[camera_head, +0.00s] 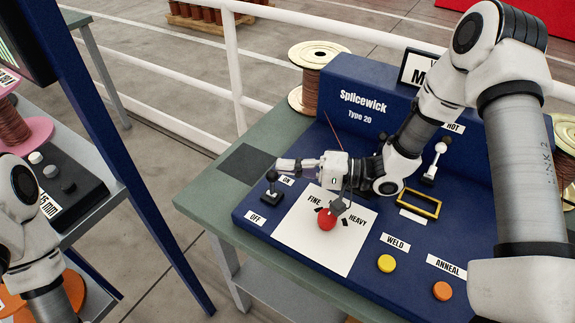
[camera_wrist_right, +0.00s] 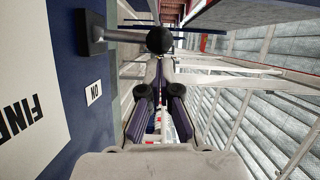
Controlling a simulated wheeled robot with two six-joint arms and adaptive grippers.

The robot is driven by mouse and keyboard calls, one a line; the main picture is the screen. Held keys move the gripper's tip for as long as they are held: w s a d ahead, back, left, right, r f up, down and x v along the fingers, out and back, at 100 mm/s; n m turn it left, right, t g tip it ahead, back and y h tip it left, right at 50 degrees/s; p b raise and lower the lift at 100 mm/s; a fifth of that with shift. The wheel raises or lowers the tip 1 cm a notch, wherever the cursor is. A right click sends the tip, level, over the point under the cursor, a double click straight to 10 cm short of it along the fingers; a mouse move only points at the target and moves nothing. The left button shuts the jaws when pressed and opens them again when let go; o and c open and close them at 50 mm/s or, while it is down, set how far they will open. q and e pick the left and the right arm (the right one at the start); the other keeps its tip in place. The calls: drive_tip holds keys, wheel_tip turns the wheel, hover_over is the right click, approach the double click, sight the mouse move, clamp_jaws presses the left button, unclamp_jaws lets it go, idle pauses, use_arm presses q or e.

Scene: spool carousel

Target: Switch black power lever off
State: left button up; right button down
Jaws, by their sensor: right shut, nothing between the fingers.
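The black power lever (camera_head: 271,180) stands at the left end of the blue console, between the ON label (camera_head: 287,181) and the OFF label (camera_head: 257,218). In the right wrist view its round black knob (camera_wrist_right: 160,40) is just beyond my fingertips, with its grey shaft running to the base (camera_wrist_right: 90,35). I cannot tell its exact tilt. My right gripper (camera_head: 277,165) is shut and empty, close to the knob on the ON side. Its two dark fingertips also show in the wrist view (camera_wrist_right: 159,92). Whether they touch the knob is unclear. My left gripper is out of view.
A red dial (camera_head: 327,221) sits on the white FINE/HEAVY plate (camera_head: 300,240). Yellow (camera_head: 386,263) and orange (camera_head: 442,290) buttons, a yellow frame (camera_head: 419,203) and a white-knobbed HOT lever (camera_head: 435,162) are further right. A copper spool (camera_head: 310,80) stands behind the console.

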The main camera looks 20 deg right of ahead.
sight(272, 175)
drive_tip(key=shift+s+a+r+n+p, duration=0.15)
drive_tip(key=shift+a+r+n+p, duration=0.1)
drive_tip(key=shift+n+p, duration=0.15)
idle(0.5)
drive_tip(key=shift+s+a+r+n+h+p, duration=0.3)
drive_tip(key=shift+a+n+h+p, duration=0.2)
drive_tip(key=shift+n, duration=0.3)
drive_tip(key=shift+s+a+n+h, duration=0.4)
drive_tip(key=shift+s+a+n, duration=0.05)
drive_tip(key=shift+n, duration=0.35)
drive_tip(key=shift+s+a+p, duration=0.2)
drive_tip(key=shift+a+p, duration=0.1)
drive_tip(key=shift+s, duration=0.1)
